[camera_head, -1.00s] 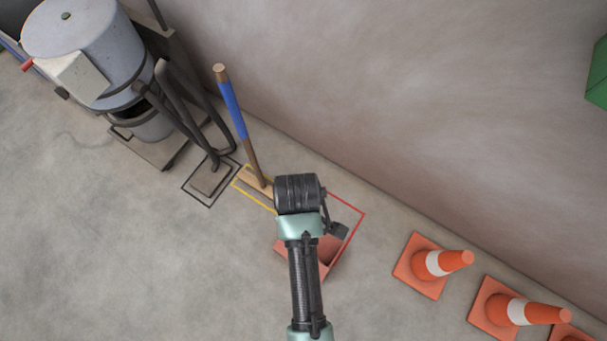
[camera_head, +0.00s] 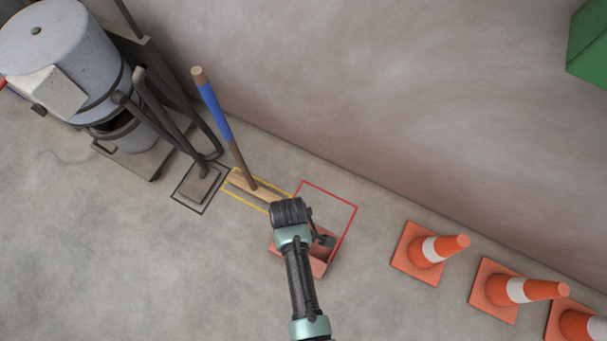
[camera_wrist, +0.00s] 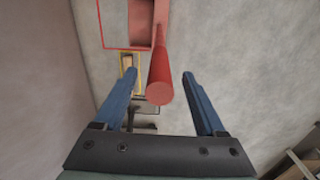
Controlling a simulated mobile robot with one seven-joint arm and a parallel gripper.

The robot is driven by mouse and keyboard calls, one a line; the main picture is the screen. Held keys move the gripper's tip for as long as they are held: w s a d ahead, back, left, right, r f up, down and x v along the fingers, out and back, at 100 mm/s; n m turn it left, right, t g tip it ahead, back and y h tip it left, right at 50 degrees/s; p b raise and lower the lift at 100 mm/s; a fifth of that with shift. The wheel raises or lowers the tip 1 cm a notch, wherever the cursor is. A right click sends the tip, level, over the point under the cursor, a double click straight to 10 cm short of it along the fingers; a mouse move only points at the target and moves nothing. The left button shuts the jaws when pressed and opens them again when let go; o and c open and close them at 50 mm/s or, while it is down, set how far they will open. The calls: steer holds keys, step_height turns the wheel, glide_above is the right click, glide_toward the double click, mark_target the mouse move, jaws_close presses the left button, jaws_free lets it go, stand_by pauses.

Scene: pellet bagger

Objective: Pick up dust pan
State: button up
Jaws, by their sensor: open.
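The red dust pan (camera_head: 318,266) lies on the floor at the lower edge of a red floor outline, partly hidden by my arm in the head view. In the wrist view its pan (camera_wrist: 143,22) is at the top, and its round red handle (camera_wrist: 160,75) points up toward the camera. My gripper (camera_wrist: 159,80) is open, with one blue finger on each side of the handle's end. Neither finger clearly touches the handle. In the head view the fingers are hidden behind my wrist.
A broom (camera_head: 222,118) with a blue grip stands in a yellow outline left of my arm. A black-handled tool (camera_head: 202,180) stands in a black outline beside a grey machine (camera_head: 62,55). Orange cones (camera_head: 430,249) stand at right. A wall runs behind; the front-left floor is clear.

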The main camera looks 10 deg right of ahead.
steer(key=shift+f, duration=0.75)
jaws_close()
stand_by(0.9)
